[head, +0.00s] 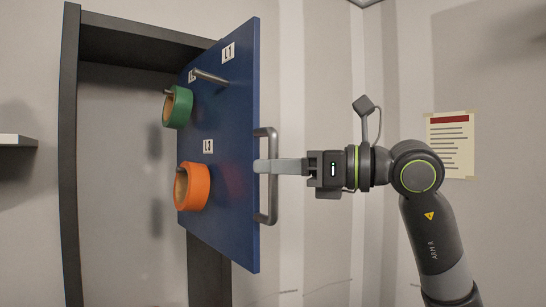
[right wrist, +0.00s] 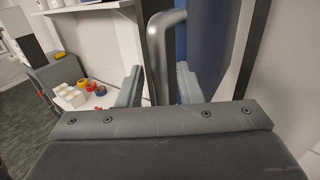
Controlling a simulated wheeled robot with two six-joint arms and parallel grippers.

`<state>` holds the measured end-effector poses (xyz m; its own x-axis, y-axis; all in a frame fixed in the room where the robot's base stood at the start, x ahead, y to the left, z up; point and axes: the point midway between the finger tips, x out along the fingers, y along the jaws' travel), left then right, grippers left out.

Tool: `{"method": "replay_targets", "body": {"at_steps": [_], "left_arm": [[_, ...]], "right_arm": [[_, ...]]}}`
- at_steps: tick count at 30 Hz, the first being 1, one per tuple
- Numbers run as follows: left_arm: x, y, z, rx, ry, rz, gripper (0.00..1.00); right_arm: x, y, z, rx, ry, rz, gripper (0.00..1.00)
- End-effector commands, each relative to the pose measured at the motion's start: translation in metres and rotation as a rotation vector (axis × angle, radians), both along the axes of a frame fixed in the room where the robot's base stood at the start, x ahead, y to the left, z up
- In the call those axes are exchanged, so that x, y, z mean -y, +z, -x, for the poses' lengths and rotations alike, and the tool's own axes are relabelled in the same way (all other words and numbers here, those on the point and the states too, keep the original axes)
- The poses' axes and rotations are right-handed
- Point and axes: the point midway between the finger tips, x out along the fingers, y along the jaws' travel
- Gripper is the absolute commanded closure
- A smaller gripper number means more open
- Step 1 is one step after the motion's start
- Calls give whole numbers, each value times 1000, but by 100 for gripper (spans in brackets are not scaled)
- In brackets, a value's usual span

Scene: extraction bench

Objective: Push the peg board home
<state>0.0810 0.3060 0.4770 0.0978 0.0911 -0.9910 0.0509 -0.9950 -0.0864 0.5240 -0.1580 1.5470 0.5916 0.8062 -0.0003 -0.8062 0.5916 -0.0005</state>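The blue peg board (head: 232,125) stands swung out at an angle from a dark frame (head: 68,150). It bears a green tape roll (head: 178,106), an orange tape roll (head: 195,187) and a bare metal peg (head: 211,78). A grey bar handle (head: 271,205) runs down its right edge. My right gripper (head: 264,166) is at the middle of the handle. In the right wrist view, the handle (right wrist: 160,60) stands between the two fingers of my right gripper (right wrist: 160,84), with slim gaps beside it, so the fingers look open around it. My left gripper is not in view.
The framed opening behind the board shows a bare pale back panel (head: 110,180). A small shelf (head: 15,141) juts in at far left. A notice (head: 450,145) hangs on the right wall. The right wrist view shows a white surface with coloured rolls (right wrist: 85,85).

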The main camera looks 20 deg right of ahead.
Motion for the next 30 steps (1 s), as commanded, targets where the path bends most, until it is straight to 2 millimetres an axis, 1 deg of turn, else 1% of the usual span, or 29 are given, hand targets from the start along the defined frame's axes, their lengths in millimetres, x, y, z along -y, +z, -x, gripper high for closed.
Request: {"method": "replay_targets", "body": {"at_steps": [4,13,14,18,21,30], "left_arm": [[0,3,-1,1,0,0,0],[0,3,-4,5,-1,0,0],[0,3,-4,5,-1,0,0],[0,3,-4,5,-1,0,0],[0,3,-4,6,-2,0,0],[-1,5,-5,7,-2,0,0]], "right_arm": [[-6,0,-4,-1,0,-1,67],[-7,-1,-5,-1,0,-1,67],[-7,0,-5,-1,0,-1,70],[-7,0,-5,-1,0,-1,88],[-7,0,-5,-1,-1,-1,100],[-7,1,-7,-2,0,-1,100]]}}
